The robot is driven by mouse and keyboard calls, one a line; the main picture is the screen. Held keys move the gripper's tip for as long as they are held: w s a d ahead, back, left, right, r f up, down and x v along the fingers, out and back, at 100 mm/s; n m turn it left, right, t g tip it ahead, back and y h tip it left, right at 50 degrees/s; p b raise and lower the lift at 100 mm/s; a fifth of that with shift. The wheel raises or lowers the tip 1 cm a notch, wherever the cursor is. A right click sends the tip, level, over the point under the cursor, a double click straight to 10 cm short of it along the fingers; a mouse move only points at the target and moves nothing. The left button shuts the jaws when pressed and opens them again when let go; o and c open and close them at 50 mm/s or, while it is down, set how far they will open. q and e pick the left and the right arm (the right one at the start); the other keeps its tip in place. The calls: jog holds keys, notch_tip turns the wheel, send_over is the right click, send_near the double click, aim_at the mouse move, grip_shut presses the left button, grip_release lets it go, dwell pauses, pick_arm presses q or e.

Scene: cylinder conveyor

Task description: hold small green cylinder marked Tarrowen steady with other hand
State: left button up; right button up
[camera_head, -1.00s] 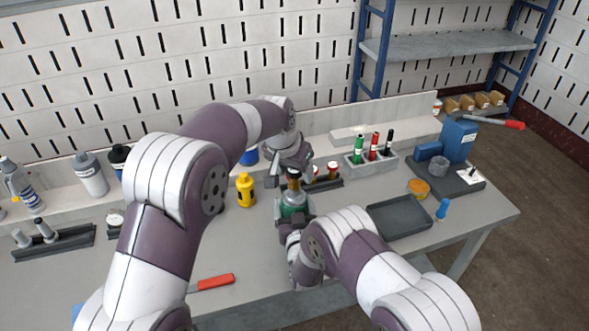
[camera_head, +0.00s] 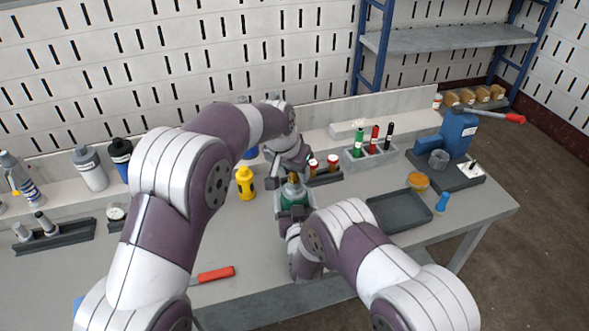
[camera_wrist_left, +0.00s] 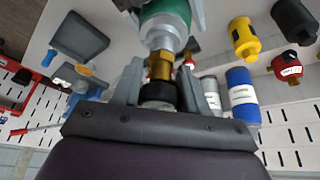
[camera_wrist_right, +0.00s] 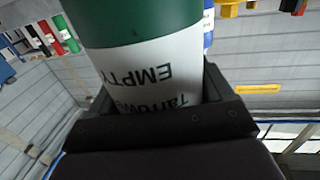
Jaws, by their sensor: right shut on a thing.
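The small green cylinder (camera_head: 294,196) stands about upright above the front middle of the table. In the right wrist view the cylinder (camera_wrist_right: 150,60) has a green upper band and a white label reading "EMPTY" and part of "Tarrowen". My right gripper (camera_head: 294,212) is shut around its body. My left gripper (camera_head: 289,178) is over its top. In the left wrist view the brass valve (camera_wrist_left: 160,66) with a black end sits between the left gripper's fingers (camera_wrist_left: 160,80), which look apart with narrow gaps beside the valve.
A yellow cylinder (camera_head: 245,183) stands left of the green one. Red-capped small cylinders (camera_head: 332,161) stand in a rack behind. An empty dark tray (camera_head: 399,212) lies to the right. A red-handled tool (camera_head: 215,274) lies at the front edge.

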pick_arm(q)
grip_shut()
jog(key=n+y, duration=0.2)
jog(key=n, duration=0.4)
jog(key=o, duration=1)
grip_release()
jog(key=shift+r, duration=1.25)
jog(key=m+h, duration=0.1)
jog(key=m, duration=0.4)
jog(key=shift+m+h, duration=0.3)
jog(key=shift+h, duration=0.1)
jog(key=shift+m, duration=0.3)
